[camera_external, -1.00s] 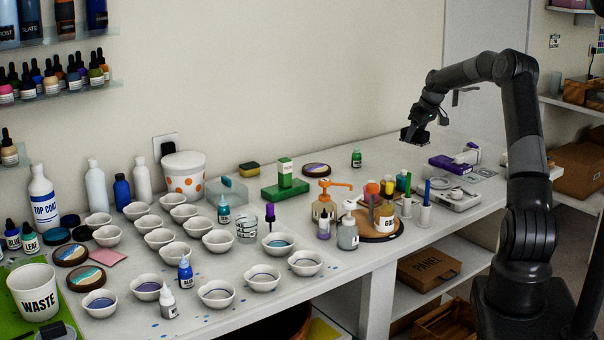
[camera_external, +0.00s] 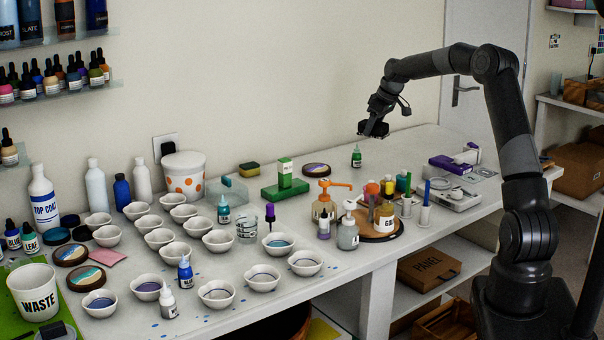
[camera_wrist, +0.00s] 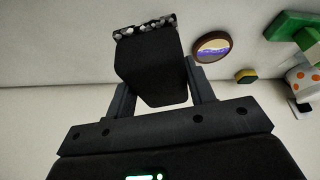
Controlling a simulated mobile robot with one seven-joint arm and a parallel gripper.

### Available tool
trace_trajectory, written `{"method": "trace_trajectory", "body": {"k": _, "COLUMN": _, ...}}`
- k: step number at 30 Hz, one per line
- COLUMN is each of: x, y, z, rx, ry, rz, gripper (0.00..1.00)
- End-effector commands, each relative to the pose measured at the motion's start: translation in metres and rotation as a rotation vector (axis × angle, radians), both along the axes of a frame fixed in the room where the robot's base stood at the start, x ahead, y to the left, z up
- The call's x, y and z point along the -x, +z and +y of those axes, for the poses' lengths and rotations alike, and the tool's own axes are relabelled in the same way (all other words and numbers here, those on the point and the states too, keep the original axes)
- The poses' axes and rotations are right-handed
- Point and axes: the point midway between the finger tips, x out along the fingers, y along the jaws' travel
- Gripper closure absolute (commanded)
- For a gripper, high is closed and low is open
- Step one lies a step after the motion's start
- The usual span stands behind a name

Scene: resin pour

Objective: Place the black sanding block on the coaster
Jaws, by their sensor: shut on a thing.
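My gripper (camera_external: 376,124) hangs in the air above the back of the white worktop, to the right of a round coaster. In the wrist view, my gripper (camera_wrist: 161,92) is shut on the black sanding block (camera_wrist: 151,68), which has a speckled grey-and-white end. The block also shows as a dark shape (camera_external: 372,130) in the external view. The round coaster (camera_external: 316,169), wood-rimmed with a purple and pale face, lies flat near the wall. It also shows in the wrist view (camera_wrist: 213,46), apart from the block. Two similar round pieces (camera_external: 72,255) lie at the left.
A green block piece (camera_external: 285,184) stands left of the coaster, with a yellow sponge (camera_external: 249,168) behind. A small green bottle (camera_external: 357,157) stands right of the coaster, below my gripper. Bottles and a pump dispenser (camera_external: 324,208) crowd the front. Several white bowls fill the left.

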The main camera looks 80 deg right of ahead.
Motion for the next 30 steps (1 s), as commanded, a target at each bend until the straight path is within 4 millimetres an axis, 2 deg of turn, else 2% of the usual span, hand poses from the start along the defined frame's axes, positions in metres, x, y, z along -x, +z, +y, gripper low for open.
{"method": "trace_trajectory", "body": {"k": 1, "x": -0.015, "y": 0.001, "z": 0.008, "rx": 0.0, "ry": 0.016, "rz": 0.0, "gripper": 0.74}}
{"method": "trace_trajectory", "body": {"k": 3, "x": -0.03, "y": 0.002, "z": 0.017, "rx": 0.0, "ry": 0.03, "rz": -0.001, "gripper": 0.74}}
{"method": "trace_trajectory", "body": {"k": 8, "x": -0.051, "y": 0.0, "z": 0.028, "rx": 0.0, "ry": 0.047, "rz": -0.001, "gripper": 0.74}}
{"method": "trace_trajectory", "body": {"k": 11, "x": -0.066, "y": -0.009, "z": 0.033, "rx": -0.001, "ry": 0.05, "rz": 0.0, "gripper": 0.74}}
{"method": "trace_trajectory", "body": {"k": 21, "x": -0.138, "y": -0.054, "z": 0.054, "rx": -0.001, "ry": 0.051, "rz": -0.002, "gripper": 0.74}}
{"method": "trace_trajectory", "body": {"k": 25, "x": -0.154, "y": -0.064, "z": 0.058, "rx": 0.0, "ry": 0.049, "rz": -0.001, "gripper": 0.74}}
{"method": "trace_trajectory", "body": {"k": 30, "x": -0.159, "y": -0.071, "z": 0.059, "rx": 0.001, "ry": 0.045, "rz": -0.001, "gripper": 0.74}}
